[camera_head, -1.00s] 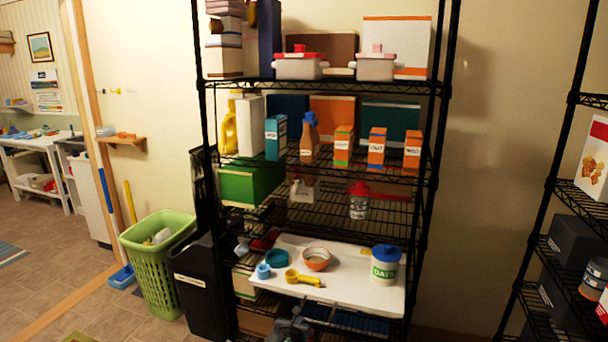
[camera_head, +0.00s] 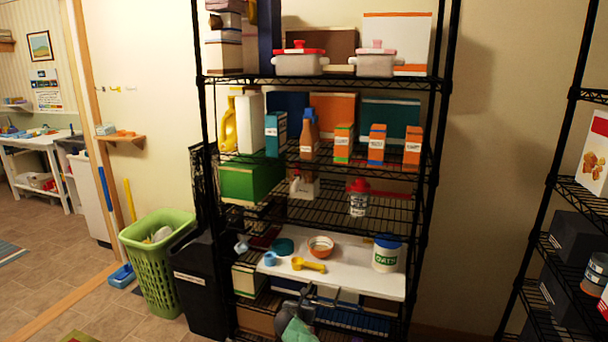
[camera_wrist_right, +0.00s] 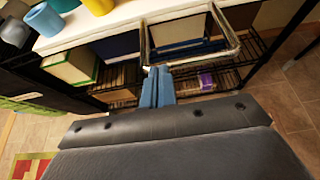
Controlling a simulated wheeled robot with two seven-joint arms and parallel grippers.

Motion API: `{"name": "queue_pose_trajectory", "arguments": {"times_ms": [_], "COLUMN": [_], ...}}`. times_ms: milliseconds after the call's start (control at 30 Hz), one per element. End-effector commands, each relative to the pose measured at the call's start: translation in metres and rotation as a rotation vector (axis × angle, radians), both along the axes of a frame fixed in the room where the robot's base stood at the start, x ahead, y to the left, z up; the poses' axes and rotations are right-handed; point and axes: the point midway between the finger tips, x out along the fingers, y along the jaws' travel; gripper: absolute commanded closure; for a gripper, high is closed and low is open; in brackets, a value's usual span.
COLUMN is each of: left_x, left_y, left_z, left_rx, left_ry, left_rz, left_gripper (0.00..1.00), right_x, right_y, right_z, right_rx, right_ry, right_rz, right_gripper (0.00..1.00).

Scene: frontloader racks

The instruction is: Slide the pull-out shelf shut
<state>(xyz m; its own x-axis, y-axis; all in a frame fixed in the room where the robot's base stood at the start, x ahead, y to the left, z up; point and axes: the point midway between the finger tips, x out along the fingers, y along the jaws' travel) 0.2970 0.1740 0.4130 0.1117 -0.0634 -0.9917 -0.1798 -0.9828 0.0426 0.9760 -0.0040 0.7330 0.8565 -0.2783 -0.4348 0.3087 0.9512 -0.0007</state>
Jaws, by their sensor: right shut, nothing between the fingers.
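The pull-out shelf (camera_head: 345,275) is a white board low in the black wire rack. It still juts a little out of the rack's front. In the right wrist view its pale front edge (camera_wrist_right: 118,22) runs across the top, with a looped bar (camera_wrist_right: 239,45) hanging below it. My right gripper (camera_head: 306,291) is shut and empty at the shelf's front edge. In the right wrist view its blue fingers (camera_wrist_right: 157,74) are together near the left end of the loop. I cannot tell whether they touch it. My left gripper is not in view.
On the shelf stand an oats tub (camera_head: 386,256), a bowl (camera_head: 320,246), a yellow scoop (camera_head: 308,265) and a blue cup (camera_head: 270,258). A black bin (camera_head: 200,290) and a green basket (camera_head: 158,265) stand left of the rack. Another rack (camera_head: 575,200) is at right.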

Motion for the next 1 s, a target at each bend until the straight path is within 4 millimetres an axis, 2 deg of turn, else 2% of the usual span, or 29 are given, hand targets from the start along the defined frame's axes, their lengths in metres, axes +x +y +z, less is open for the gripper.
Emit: {"name": "queue_pose_trajectory", "arguments": {"times_ms": [800,1000], "left_x": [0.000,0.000], "left_y": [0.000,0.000], "left_z": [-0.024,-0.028], "left_rx": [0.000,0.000], "left_ry": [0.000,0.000], "left_rz": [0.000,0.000], "left_gripper": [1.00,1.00], "right_x": [0.057,0.066], "right_y": [-0.019,-0.022], "right_z": [-0.002,-0.001], "right_rx": [0.000,0.000], "right_ry": [0.000,0.001], "right_rz": [0.000,-0.001], "right_gripper": [1.00,1.00]}}
